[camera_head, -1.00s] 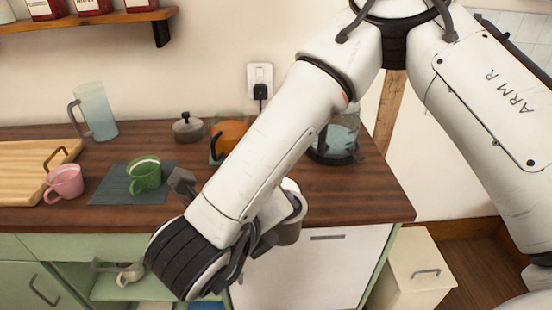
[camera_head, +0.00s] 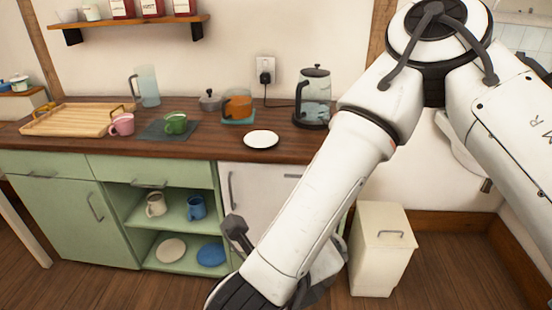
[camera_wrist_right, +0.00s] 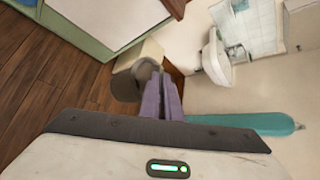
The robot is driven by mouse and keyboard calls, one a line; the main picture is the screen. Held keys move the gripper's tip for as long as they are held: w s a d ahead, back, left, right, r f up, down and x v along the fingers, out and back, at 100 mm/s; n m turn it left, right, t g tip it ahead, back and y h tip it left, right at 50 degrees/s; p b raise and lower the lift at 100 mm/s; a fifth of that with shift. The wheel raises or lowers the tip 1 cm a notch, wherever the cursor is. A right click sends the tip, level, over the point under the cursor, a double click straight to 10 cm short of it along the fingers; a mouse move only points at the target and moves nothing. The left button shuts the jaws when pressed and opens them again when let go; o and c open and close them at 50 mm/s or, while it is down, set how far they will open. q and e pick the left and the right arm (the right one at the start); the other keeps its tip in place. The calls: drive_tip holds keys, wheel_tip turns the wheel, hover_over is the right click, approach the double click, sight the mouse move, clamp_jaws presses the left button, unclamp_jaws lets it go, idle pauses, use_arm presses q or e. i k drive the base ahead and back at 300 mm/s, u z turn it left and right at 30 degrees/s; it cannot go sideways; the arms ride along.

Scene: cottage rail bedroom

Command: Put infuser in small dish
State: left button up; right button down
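The small dish (camera_head: 261,139) is white, round and empty, and lies near the front edge of the wooden counter. My right arm reaches down in front of the cabinets, away from the dish. In the right wrist view my right gripper's purple fingers (camera_wrist_right: 163,82) are close together. A grey-brown cylindrical piece (camera_wrist_right: 125,87), which looks like the infuser, sits at their tips and appears gripped. In the head view the forearm hides the fingertips and this piece. My left gripper is in no view.
The counter (camera_head: 205,144) also holds a kettle (camera_head: 314,93), an orange cup (camera_head: 238,103), a lidded grey pot (camera_head: 210,101), a green cup (camera_head: 176,123), a pink cup (camera_head: 122,125) and a tray (camera_head: 70,121). A cream bin (camera_head: 380,255) stands right of the cabinets.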

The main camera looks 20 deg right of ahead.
sight(261, 141)
drive_tip(key=z, duration=0.6)
drive_tip(key=i, duration=0.4)
drive_tip(key=z, duration=0.3)
